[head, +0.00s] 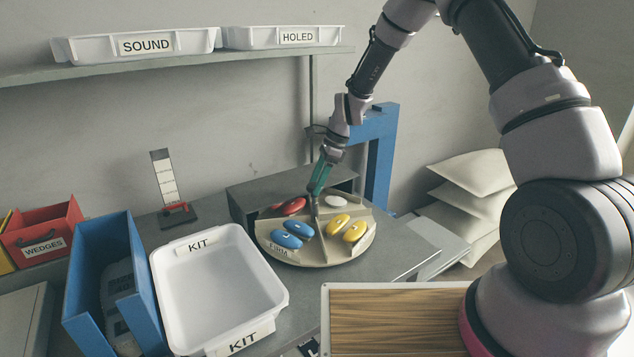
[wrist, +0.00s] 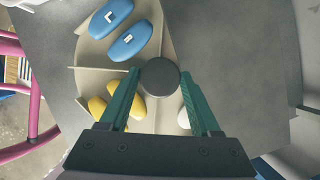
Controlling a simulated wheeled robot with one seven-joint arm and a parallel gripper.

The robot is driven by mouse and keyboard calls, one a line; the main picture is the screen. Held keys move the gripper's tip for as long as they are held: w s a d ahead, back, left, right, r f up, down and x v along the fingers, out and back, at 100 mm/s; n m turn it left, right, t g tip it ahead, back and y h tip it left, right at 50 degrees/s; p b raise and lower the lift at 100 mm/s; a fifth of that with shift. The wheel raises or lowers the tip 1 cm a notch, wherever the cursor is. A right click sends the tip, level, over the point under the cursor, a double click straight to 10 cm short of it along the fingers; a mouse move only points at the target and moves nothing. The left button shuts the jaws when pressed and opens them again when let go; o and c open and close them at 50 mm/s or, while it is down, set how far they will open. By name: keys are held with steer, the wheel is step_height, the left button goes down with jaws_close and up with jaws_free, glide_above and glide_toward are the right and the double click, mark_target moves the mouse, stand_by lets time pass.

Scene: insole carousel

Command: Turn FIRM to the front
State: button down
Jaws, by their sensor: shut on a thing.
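The round beige carousel (head: 325,258) stands on the grey bench, split by low dividers into compartments. Two blue insoles (head: 292,235), marked L and R in the wrist view (wrist: 128,42), lie in its front-left compartment. A small label reading FIRM (head: 279,248) sits on the rim by them. Two yellow insoles (head: 346,228) lie front right, red ones (head: 290,206) back left, white (head: 336,200) back right. My gripper (head: 315,195) is over the carousel's middle. In the wrist view its teal fingers are shut on the dark round knob (wrist: 160,76).
A white KIT tray (head: 265,262) and a blue holder (head: 88,245) stand left of the carousel. A dark grey box (head: 240,205) is close behind it, with a blue frame (head: 386,150) at the back right. A wood-grained board (head: 400,315) lies in front.

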steer(key=shift+w+a+n+g+h, duration=0.1)
steer(key=shift+n+g+h, duration=0.35)
steer(key=shift+n, duration=1.25)
steer(key=shift+w+a+n+g+h, duration=0.15)
steer(key=shift+n+g, duration=0.6)
steer(key=shift+n, duration=0.95)
steer(key=shift+n+g+h, duration=0.3)
steer(key=shift+n+h, duration=0.15)
steer(key=shift+n, duration=0.9)
steer(key=shift+n+g+h, duration=0.3)
steer(key=shift+n+h, duration=0.15)
steer(key=shift+n, duration=0.9)
steer(key=shift+n+h, duration=0.3)
steer(key=shift+n, duration=0.4)
steer(key=shift+c, duration=0.5)
jaws_free()
steer(key=shift+r, duration=0.1)
steer(key=v, duration=0.7)
steer(key=shift+r, duration=0.15)
steer(key=shift+w, duration=0.15)
